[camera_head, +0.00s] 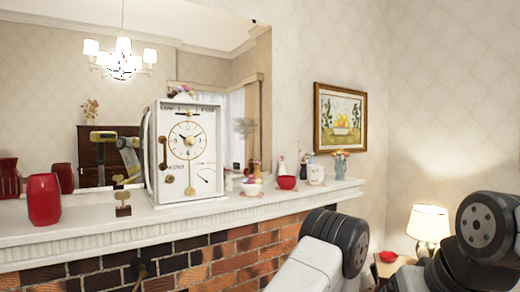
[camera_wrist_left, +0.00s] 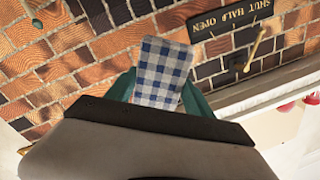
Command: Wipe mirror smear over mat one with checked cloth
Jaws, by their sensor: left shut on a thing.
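A blue-and-white checked cloth (camera_wrist_left: 162,72) is between the green fingers of my left gripper (camera_wrist_left: 160,92), which is shut on it, in front of the brickwork. My left gripper is out of the head view. The mirror (camera_head: 215,70) stands behind the mantel shelf. A grey, blurry smear (camera_head: 244,127) shows on it, just right of the clock, above a white bowl with flowers (camera_head: 252,187). Small mats under the bowls are too faint to number, so I cannot tell which is mat one. My right gripper is in neither view.
On the mantel shelf (camera_head: 110,232) stand a red vase (camera_head: 43,200), a small brass ornament (camera_head: 123,203), a large white clock (camera_head: 186,150), a red bowl (camera_head: 287,182) and a white pot (camera_head: 316,174). A dark lever plate (camera_wrist_left: 232,22) is on the bricks. A lit lamp (camera_head: 428,222) stands right.

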